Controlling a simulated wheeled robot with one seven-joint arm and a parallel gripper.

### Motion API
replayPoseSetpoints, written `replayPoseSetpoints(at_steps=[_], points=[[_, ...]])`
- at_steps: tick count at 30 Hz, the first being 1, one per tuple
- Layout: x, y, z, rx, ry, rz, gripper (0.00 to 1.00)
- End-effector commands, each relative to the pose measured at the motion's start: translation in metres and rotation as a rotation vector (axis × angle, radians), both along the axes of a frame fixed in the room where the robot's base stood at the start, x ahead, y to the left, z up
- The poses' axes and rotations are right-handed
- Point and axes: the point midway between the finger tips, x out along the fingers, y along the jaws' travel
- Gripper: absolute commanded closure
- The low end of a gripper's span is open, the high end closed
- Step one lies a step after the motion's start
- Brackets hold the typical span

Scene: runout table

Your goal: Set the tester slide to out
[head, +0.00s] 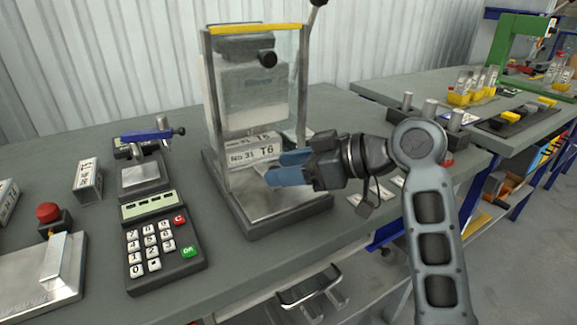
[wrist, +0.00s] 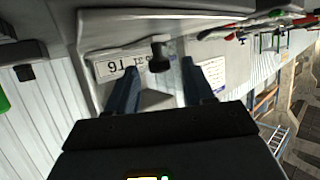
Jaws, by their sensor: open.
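My gripper (head: 276,168) is open and empty, its two blue fingers pointing left at the front of a framed machine (head: 213,100) with clear panels and a yellow top bar. A sign reading "No 31 T6" (head: 254,153) is behind the fingers; it shows upside down in the wrist view (wrist: 117,66). A dark round knob (head: 268,58) juts from the machine's upper block. In the wrist view a dark knob (wrist: 160,52) shows between the fingertips, apart from both. Which part is the tester slide, and its position, I cannot tell.
Left of the machine are a keypad (head: 163,246), a small blue-handled fixture (head: 147,170) and a metal plate with a red button (head: 47,212). Metal cylinders (head: 429,107) stand to the right, partly behind my arm. A lever (head: 318,4) rises beside the frame.

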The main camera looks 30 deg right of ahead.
Motion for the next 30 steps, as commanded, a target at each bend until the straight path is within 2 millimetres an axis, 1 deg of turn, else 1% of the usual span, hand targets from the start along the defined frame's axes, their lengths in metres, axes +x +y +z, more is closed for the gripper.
replayPoseSetpoints(at_steps=[2,18,30], points=[[0.0000,0.0000,0.0001,0.000,0.000,0.000,0.48],[-0.0003,-0.0001,0.0001,0.000,0.000,0.000,0.99],[-0.0012,-0.0002,0.0002,0.000,0.000,0.000,1.00]])
